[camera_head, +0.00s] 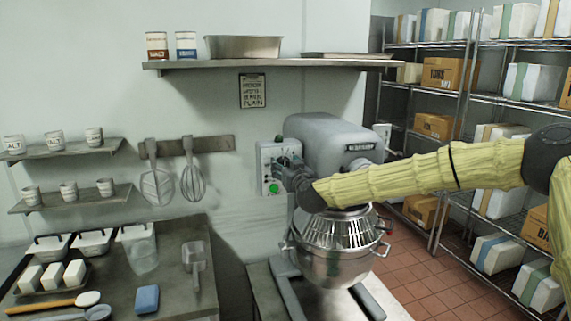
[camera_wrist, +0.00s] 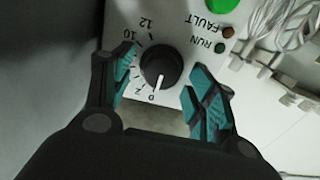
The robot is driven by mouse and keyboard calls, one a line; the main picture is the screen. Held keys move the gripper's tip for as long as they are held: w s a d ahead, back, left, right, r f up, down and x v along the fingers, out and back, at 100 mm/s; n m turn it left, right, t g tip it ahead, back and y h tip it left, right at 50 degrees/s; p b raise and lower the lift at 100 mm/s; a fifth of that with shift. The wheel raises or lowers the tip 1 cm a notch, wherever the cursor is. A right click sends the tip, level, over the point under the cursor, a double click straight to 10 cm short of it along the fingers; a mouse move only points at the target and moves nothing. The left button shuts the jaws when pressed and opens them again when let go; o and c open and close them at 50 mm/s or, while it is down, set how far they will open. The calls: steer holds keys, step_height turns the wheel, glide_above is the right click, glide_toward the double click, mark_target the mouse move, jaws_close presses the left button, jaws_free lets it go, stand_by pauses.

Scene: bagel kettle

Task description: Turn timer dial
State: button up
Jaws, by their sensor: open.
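The timer dial (camera_wrist: 161,67) is a round black knob with a white pointer line on a light panel with printed numbers around it. In the wrist view its pointer is at or close to the 0 mark. My gripper (camera_wrist: 164,92) is open, with one teal-padded finger on each side of the dial and a visible gap to each. In the head view my gripper (camera_head: 284,168) is at the control panel (camera_head: 265,178) on the left side of the grey mixer (camera_head: 335,140). My gripper hides the dial there.
A green button (camera_head: 274,188) sits low on the panel. The mixer's bowl (camera_head: 335,262) and wire guard stand below my arm. A whisk rack (camera_head: 190,145) hangs on the wall to the left. A steel table (camera_head: 180,260) with tubs and tools stands at the lower left.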

steer(key=shift+w, duration=0.2)
steer(key=c, duration=1)
